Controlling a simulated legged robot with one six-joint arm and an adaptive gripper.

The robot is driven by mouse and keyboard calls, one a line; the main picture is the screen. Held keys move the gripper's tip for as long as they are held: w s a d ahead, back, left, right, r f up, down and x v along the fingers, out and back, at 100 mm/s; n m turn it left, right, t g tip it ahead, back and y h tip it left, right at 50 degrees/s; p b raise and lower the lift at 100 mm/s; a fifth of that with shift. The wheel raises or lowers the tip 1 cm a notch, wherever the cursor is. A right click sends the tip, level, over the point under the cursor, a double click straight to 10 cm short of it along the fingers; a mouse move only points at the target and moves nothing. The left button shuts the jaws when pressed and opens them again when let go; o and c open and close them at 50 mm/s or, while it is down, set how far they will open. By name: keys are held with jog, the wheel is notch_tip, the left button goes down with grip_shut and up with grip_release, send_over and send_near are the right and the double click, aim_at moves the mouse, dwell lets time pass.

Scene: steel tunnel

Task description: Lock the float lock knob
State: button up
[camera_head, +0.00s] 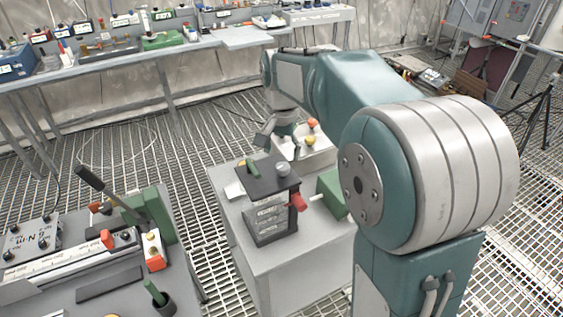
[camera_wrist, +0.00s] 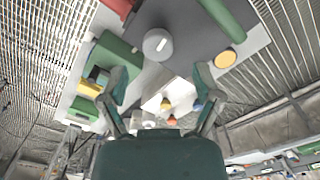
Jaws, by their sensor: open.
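A device with a dark top plate (camera_head: 262,181) stands on the grey pedestal in the middle of the head view. A round grey knob (camera_head: 283,169) sits on its top; in the wrist view the knob (camera_wrist: 158,45) shows a short white mark. No readable label tells me which control is the float lock knob. A green handle (camera_head: 252,167) and a red knob (camera_head: 298,201) are also on the device. My gripper (camera_head: 276,143) is behind and above the device, apart from it. In the wrist view its fingers (camera_wrist: 160,82) are spread with nothing held, below the grey knob in the picture.
The grey pedestal (camera_head: 234,203) also bears a green box (camera_head: 331,194) at the right and a pale block with orange and yellow knobs (camera_head: 311,124) behind. A cluttered table (camera_head: 95,285) stands at the left. A long workbench (camera_head: 150,62) runs along the back; grating floor lies between.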

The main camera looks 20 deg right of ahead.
aim_at(281, 165)
notch_tip(281, 165, up, 7)
jog(key=shift+r, duration=0.2)
